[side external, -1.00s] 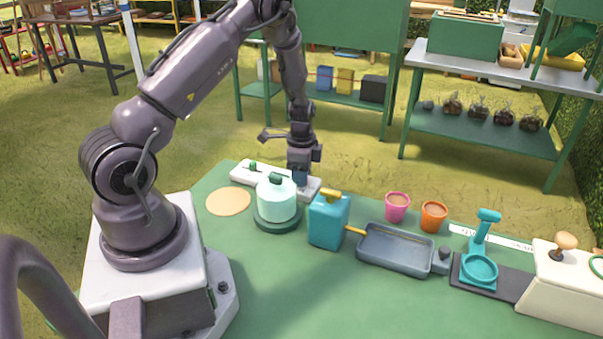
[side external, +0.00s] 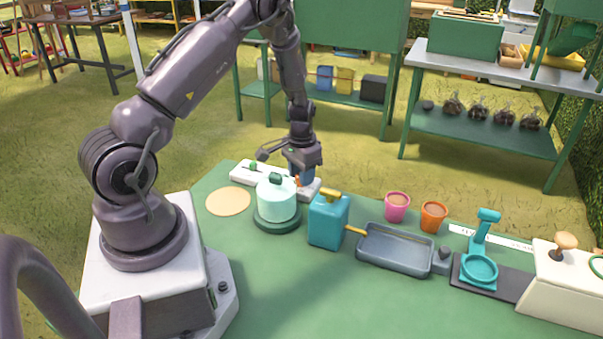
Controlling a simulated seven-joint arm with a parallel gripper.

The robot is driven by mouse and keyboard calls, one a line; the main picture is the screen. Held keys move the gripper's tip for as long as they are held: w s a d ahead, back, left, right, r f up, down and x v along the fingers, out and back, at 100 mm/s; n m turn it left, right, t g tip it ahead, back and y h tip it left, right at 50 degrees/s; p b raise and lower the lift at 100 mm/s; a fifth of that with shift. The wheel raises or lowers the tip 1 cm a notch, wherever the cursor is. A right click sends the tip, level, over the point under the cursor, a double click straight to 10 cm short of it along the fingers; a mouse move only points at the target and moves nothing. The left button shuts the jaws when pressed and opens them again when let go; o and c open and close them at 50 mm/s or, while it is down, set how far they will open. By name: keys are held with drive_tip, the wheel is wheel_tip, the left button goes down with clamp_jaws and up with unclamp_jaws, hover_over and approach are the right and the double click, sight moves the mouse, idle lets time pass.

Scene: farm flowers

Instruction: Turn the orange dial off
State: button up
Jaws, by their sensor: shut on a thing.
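A long white panel (side external: 240,174) lies at the back edge of the green table. A green knob (side external: 253,167) stands on its left part. The orange dial (side external: 298,182) is on the right part, and only a sliver of it shows beside my fingers. My gripper (side external: 302,180) points down over that right end and is shut on the orange dial. The fingertips are small and partly hidden behind the pale green pot, so the dial's exact angle cannot be told.
The pale green lidded pot (side external: 276,203) stands just in front of the panel. A teal jug (side external: 329,221) is to its right, then a grey tray (side external: 395,250), pink cup (side external: 397,206) and orange cup (side external: 433,216). The table's front middle is clear.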

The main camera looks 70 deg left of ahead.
drive_tip(key=n, duration=0.4)
drive_tip(key=shift+n, duration=0.3)
drive_tip(key=n, duration=0.5)
drive_tip(key=shift+n, duration=0.3)
drive_tip(key=n, duration=0.8)
drive_tip(key=shift+n, duration=0.6)
drive_tip(key=o, duration=0.9)
wheel_tip(320, 180, up, 13)
drive_tip(key=shift+r, duration=0.1)
